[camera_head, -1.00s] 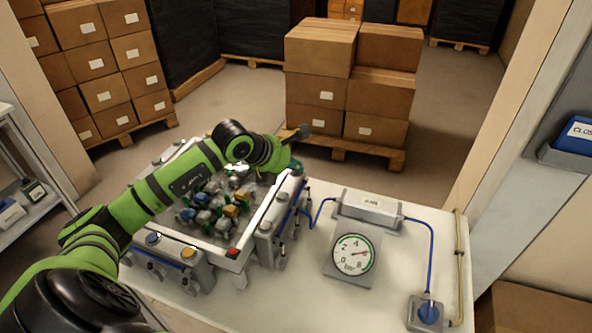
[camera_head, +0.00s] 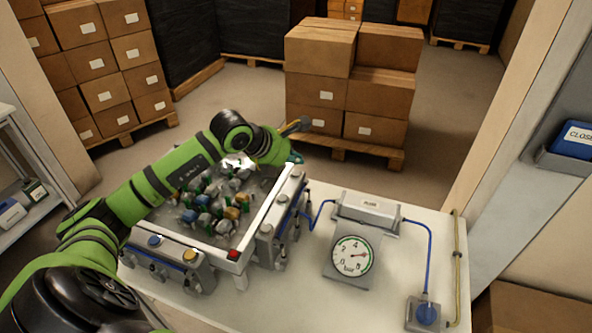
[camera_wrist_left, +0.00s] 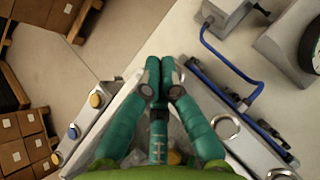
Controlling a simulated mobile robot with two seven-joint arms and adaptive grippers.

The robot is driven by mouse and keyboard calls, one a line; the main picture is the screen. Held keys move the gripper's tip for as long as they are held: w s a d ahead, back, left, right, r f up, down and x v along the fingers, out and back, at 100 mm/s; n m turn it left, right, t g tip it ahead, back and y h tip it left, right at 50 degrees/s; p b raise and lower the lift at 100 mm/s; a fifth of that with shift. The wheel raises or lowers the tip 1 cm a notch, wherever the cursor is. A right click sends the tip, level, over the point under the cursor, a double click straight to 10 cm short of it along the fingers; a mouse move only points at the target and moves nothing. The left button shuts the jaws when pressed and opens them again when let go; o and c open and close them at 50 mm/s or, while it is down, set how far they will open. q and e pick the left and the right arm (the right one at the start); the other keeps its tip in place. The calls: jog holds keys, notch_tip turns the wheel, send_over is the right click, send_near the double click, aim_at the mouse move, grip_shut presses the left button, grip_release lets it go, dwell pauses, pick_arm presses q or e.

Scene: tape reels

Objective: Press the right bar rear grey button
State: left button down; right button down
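The right bar (camera_head: 268,240) is a pale bar along the right side of the tray, with round grey buttons on top. Its rear grey button (camera_head: 296,171) shows at the far end, and the middle one (camera_head: 282,198) and front one (camera_head: 266,229) lie nearer. My left gripper (camera_head: 295,157) is at the bar's far end, just beyond the rear button; contact cannot be told. In the left wrist view its teal fingers (camera_wrist_left: 160,72) are together and empty. There the fingers hide part of the bar's rear end, while a nearer grey button (camera_wrist_left: 225,126) shows. My right gripper is out of view.
The tray (camera_head: 243,250) holds several small coloured parts and has a red button (camera_head: 234,254) at its front corner. A front bar (camera_head: 172,262) carries blue and yellow buttons. A gauge (camera_head: 351,256) and blue hoses stand right on the table. Stacked boxes (camera_head: 320,90) are behind.

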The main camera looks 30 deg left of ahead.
aim_at(295, 175)
pick_arm(q)
jog(key=shift+r+p, duration=0.65)
jog(key=shift+r, duration=1.05)
jog(key=shift+d, duration=0.1)
